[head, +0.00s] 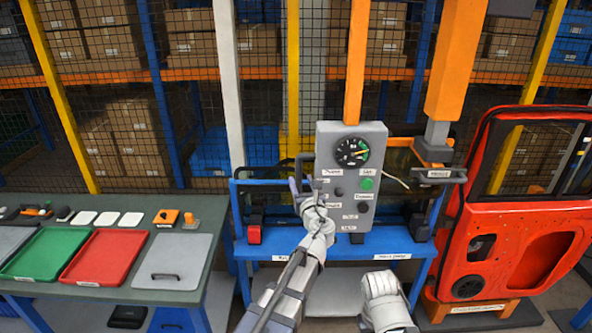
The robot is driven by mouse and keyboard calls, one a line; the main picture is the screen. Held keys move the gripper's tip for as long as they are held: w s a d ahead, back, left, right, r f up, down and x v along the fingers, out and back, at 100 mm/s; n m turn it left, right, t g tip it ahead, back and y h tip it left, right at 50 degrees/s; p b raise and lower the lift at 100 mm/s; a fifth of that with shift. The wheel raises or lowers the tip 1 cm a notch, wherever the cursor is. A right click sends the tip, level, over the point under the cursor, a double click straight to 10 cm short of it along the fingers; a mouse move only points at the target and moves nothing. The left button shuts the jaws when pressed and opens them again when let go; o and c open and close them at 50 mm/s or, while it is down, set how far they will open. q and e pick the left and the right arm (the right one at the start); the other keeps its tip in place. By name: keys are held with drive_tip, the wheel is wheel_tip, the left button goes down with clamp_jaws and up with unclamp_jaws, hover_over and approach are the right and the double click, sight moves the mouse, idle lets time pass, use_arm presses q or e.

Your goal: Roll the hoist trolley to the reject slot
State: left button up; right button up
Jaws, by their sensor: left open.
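A grey control box (350,205) with a round dial (352,152), a green button (366,184) and small labels hangs on an orange bar (356,65). A dark handle (300,166) stands out from its left side. My left gripper (304,188) is open, at the handle and the box's left edge; whether it touches is unclear. Nothing shows between its fingers. A thicker orange hoist column (456,60) with a grey lower end hangs to the right, above a dark handle bar (440,174). No trolley rail or reject slot can be made out. My right forearm shows at bottom; its gripper does not.
A blue stand (370,243) is behind and below the box. A red door (515,235) stands at right on a wooden support (470,308). At left, a table (140,215) holds a green tray (48,252), a red tray (104,256) and a grey lidded panel (173,262). Mesh fencing closes the back.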

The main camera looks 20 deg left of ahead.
use_arm(q)
drive_tip(key=x, duration=0.7)
drive_tip(key=shift+w, duration=0.15)
drive_tip(key=shift+c, duration=0.3)
clamp_jaws()
idle(0.9)
